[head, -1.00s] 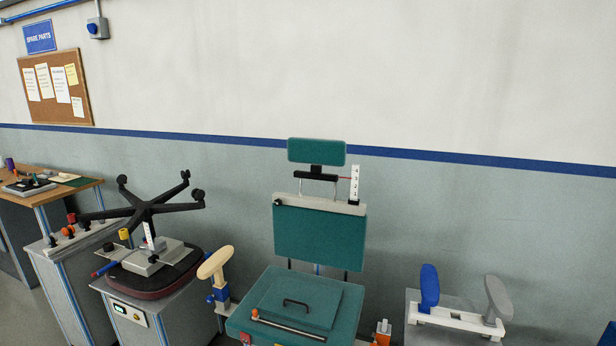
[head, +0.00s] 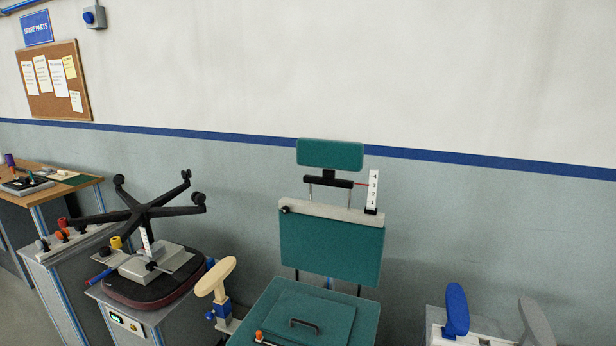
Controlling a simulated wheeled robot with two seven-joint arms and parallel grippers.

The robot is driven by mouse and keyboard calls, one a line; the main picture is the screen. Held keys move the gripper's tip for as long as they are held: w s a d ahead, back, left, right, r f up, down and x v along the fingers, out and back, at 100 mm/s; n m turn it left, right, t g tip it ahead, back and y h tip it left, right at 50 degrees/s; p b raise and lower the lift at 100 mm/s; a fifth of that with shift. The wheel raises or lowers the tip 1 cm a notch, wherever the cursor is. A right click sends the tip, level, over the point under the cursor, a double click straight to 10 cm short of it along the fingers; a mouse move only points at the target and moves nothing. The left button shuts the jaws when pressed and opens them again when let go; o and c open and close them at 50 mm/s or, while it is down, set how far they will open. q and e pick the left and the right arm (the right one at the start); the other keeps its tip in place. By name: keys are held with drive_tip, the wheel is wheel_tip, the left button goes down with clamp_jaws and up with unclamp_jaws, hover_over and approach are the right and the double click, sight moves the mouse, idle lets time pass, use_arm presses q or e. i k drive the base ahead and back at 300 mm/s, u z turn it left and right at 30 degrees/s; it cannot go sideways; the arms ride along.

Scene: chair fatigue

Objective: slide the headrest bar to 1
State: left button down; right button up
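The green headrest (head: 330,154) stands above the green chair back (head: 330,247) in the middle of the head view. The black headrest bar (head: 328,182) is under it, on two thin rods rising from a pale crosspiece (head: 335,212). A white numbered scale (head: 372,191) stands at the right end of the crosspiece. A red pointer (head: 361,185) runs from the bar to the upper part of the scale, seemingly near 4; the exact reading is too small to tell. Neither of my grippers shows.
A green seat (head: 302,315) with a black handle is below the back. A cream armrest (head: 216,278) stands left of it. A black wheel base (head: 145,208) sits on a stand further left. Blue and grey armrests (head: 456,310) are at right.

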sight(329, 179)
drive_tip(key=z, duration=0.35)
drive_tip(key=i, duration=0.45)
drive_tip(key=z, duration=0.55)
